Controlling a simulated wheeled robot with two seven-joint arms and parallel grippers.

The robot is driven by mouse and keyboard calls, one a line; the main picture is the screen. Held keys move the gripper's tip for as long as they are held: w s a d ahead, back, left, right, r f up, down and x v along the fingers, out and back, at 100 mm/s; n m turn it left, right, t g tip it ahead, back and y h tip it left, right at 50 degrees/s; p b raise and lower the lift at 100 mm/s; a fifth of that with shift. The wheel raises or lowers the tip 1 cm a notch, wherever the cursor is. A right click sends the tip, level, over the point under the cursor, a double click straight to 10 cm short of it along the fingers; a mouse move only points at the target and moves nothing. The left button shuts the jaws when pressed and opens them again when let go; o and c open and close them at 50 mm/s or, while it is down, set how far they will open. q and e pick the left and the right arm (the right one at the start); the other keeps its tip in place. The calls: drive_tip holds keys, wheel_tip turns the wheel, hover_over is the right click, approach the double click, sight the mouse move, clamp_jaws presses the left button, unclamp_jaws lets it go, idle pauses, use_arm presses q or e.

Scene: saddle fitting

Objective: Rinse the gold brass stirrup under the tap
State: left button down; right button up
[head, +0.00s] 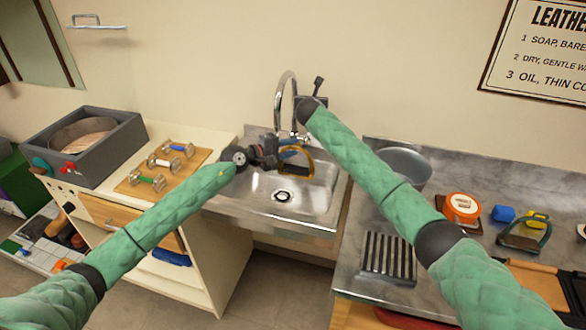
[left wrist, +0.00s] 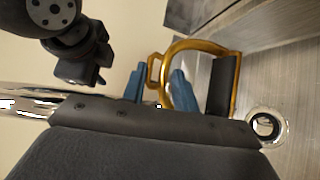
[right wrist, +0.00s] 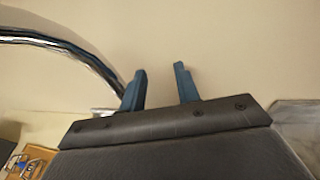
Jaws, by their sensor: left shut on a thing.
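The gold brass stirrup (head: 309,160) hangs over the steel sink (head: 318,196), below the tap (head: 290,74). My left gripper (head: 284,144) is shut on it. In the left wrist view the blue fingertips (left wrist: 158,86) are at the narrow loop of the stirrup (left wrist: 238,72), whose dark tread faces the drain side. My right gripper (right wrist: 160,72) is open and empty in the right wrist view, with the tap's curved pipe (right wrist: 62,42) to its left. In the head view its fingers are hidden near the tap. No water stream is visible.
A steel pot (head: 404,165) and a black striped rack (head: 388,258) stand on the right counter, with an orange round tin (head: 462,208) and another stirrup (head: 526,237). A wooden board (head: 166,170) with several small dumbbell-shaped items and a grey box (head: 84,140) are at left.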

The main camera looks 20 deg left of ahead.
drive_tip(key=shift+c, duration=0.4)
drive_tip(key=c, duration=0.4)
drive_tip(key=shift+d+f, duration=0.25)
drive_tip(key=shift+f, duration=0.05)
clamp_jaws()
drive_tip(key=s+f+g+h, duration=0.15)
drive_tip(key=s+g, duration=0.25)
drive_tip(key=s, duration=0.8)
drive_tip(key=d+x, duration=0.1)
drive_tip(key=x, duration=0.9)
drive_tip(key=shift+f, duration=0.25)
